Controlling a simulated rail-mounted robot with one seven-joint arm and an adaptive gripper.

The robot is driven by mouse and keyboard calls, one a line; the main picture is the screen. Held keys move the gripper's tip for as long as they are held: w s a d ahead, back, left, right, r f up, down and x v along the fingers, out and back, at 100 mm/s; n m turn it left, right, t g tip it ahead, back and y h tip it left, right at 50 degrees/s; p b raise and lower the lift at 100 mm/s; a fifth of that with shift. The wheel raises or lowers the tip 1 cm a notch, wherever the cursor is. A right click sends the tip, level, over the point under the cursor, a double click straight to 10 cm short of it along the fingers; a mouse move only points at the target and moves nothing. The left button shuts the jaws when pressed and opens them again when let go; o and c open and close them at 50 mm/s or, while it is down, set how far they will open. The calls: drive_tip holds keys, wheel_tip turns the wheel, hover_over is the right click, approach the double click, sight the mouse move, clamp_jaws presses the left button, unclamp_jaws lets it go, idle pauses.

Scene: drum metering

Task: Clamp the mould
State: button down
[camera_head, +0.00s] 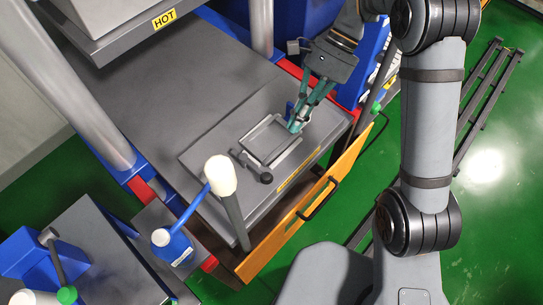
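The mould (269,141), a square grey plate-like block in a raised frame, lies on the grey lower platen (215,160) of a press. A dark clamp lever with a round knob (266,178) lies at its near left side. My gripper (296,124) has teal fingers that reach down at the mould's far right corner. A small blue part (289,108) shows just beside the fingers. The fingertips come close together, but the picture is too small to tell whether they hold anything. They hide the spot under them.
An orange guard (300,215) with dark handles runs along the platen's near right side. Steel columns (90,85) and an upper block marked HOT (120,25) stand at the left.

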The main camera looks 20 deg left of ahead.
sight(251, 165)
drive_tip(key=x, duration=0.7)
drive_tip(key=shift+s+f, duration=0.1)
drive_tip(key=shift+s, duration=0.1)
drive_tip(key=shift+s+a+f+p, duration=0.15)
drive_tip(key=shift+s+a, duration=0.05)
drive_tip(key=shift+s, duration=0.4)
drive_tip(key=shift+s+a+f+p, duration=0.1)
drive_tip(key=shift+s+a, duration=0.1)
drive_tip(key=shift+s, duration=0.35)
drive_tip(key=shift+s+a+f+p, duration=0.15)
drive_tip(key=shift+s+a, duration=0.05)
drive_tip(key=shift+s, duration=0.4)
drive_tip(key=shift+s, duration=0.15)
